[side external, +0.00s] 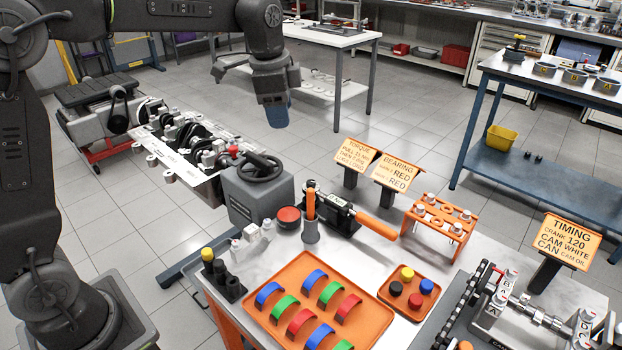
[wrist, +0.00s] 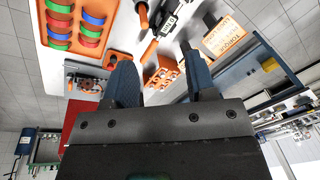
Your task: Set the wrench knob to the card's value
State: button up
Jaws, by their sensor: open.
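The torque wrench (side external: 340,212) lies on the bench with a black body and an orange handle (side external: 375,226) pointing right; in the wrist view its body (wrist: 168,16) is near the top edge. I cannot make out which part is its knob or any setting. The orange torque card (side external: 357,155) stands behind it; its text seems to read "PULL 11 NM", but is small. My gripper (side external: 275,112) hangs high, behind and left of the wrench, apart from it. In the wrist view my gripper's fingers (wrist: 158,70) are spread with nothing held.
A grey box with a black handwheel (side external: 262,168) stands left of the wrench. An orange bearing tray (side external: 280,325), an orange rack (side external: 440,222), a bearing card (side external: 397,171) and a timing card (side external: 567,242) share the bench. An upright orange-handled tool (side external: 310,206) stands close to the wrench.

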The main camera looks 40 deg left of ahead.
aim_at(311, 181)
jog(key=w+a+f+m+g, duration=0.25)
jog(key=w+f+m, duration=0.25)
jog(key=w+f, duration=0.55)
jog(key=shift+t, duration=0.25)
jog(key=f, duration=0.9)
jog(key=w+f, duration=0.1)
jog(key=f, duration=0.3)
jog(key=shift+f, duration=0.2)
jog(key=shift+c, duration=0.4)
jog(key=c, duration=0.8)
jog(key=shift+c, duration=0.3)
